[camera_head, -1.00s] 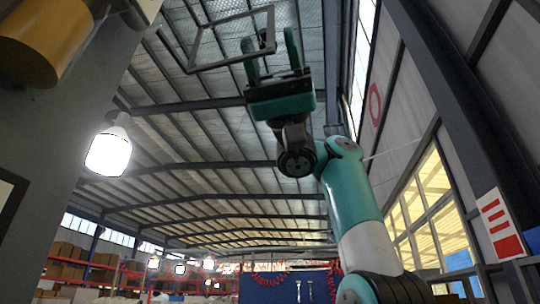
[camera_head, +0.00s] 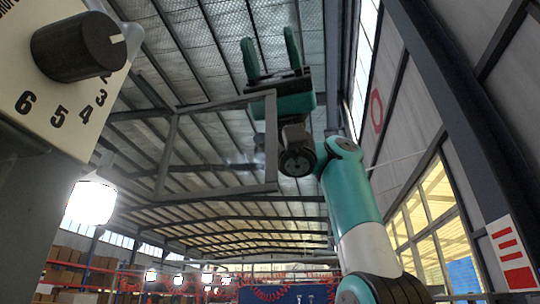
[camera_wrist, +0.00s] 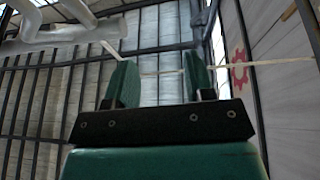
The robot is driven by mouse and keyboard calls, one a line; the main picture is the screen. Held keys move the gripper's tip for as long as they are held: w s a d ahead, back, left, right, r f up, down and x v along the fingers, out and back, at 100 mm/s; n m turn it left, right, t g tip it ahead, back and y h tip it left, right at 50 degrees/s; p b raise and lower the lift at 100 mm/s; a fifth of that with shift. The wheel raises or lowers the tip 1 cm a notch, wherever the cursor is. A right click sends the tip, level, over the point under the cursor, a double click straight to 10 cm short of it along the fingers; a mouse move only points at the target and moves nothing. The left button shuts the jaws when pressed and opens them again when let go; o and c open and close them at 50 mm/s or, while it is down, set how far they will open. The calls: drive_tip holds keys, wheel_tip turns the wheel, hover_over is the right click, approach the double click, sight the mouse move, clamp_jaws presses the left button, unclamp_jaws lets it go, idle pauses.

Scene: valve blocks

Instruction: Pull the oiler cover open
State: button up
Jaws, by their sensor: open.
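I cannot make out an oiler cover for certain in either view. My gripper (camera_head: 268,45) is raised high in the head view, its two green fingers pointing up and apart with nothing between them. The wrist view also shows my gripper (camera_wrist: 160,65) with a clear gap between the fingers and only roof and wall beyond. In the head view, a thin grey rectangular frame (camera_head: 271,145) hangs just left of and below my fingers. Its right bar overlaps the edge of my gripper's body; I cannot tell if they touch.
A cream panel (camera_head: 35,105) with a black knob (camera_head: 78,46) and printed numbers fills the upper left, close to the camera. A bright lamp (camera_head: 92,202) hangs below it. A wall with windows (camera_head: 425,225) and a red-marked sign (camera_head: 511,252) is at right.

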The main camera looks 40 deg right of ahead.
drive_tip(key=shift+r+p, duration=0.9)
drive_tip(key=shift+r, duration=0.65)
